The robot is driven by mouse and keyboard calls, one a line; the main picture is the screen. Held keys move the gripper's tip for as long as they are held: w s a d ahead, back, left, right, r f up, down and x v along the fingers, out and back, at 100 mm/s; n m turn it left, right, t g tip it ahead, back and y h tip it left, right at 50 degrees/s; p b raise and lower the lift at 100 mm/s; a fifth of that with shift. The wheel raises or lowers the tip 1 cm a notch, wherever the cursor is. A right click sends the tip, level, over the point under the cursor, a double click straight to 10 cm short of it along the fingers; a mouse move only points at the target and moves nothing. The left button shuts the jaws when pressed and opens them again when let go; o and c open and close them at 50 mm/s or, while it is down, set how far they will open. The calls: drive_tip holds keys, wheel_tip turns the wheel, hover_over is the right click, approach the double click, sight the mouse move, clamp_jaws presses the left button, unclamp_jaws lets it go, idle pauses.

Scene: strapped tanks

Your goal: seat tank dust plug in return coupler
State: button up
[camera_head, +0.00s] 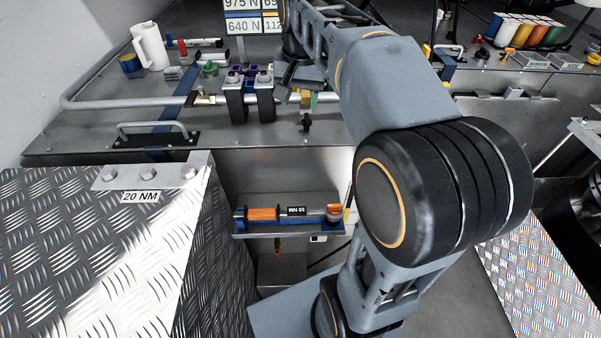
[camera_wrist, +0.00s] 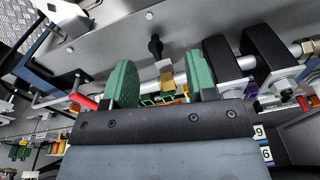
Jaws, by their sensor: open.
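My gripper (camera_wrist: 159,72) has two green fingers, spread apart with nothing held between them. In the head view my gripper (camera_head: 301,96) is low over the tank-top piping, partly hidden by my arm. A small black knobbed piece (camera_head: 306,122) stands near the front edge; it also shows past the fingertips in the wrist view (camera_wrist: 155,46). I cannot tell surely whether it is the dust plug. A brass fitting (camera_wrist: 166,78) on the silver pipe shows between the fingers. I cannot tell whether it is the return coupler.
Two black clamp blocks (camera_head: 249,98) hold the pipe beside my gripper. A handle (camera_head: 152,129), white jug (camera_head: 150,46) and small coloured parts are to the left. A tool shelf (camera_head: 289,228) hangs below the edge. The front strip of the tank top is mostly clear.

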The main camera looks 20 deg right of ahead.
drive_tip(key=s+a+f+n+t, duration=0.1)
drive_tip(key=s+a+f+n, duration=0.1)
drive_tip(key=s+f, duration=0.4)
drive_tip(key=s+a+f+n+t, duration=0.2)
drive_tip(key=s+a+f+n, duration=0.1)
drive_tip(key=s+f, duration=0.3)
drive_tip(key=shift+s+a+n, duration=0.15)
drive_tip(key=shift+a+n, duration=0.1)
drive_tip(key=shift+n, duration=0.45)
drive_tip(key=shift+c, duration=0.5)
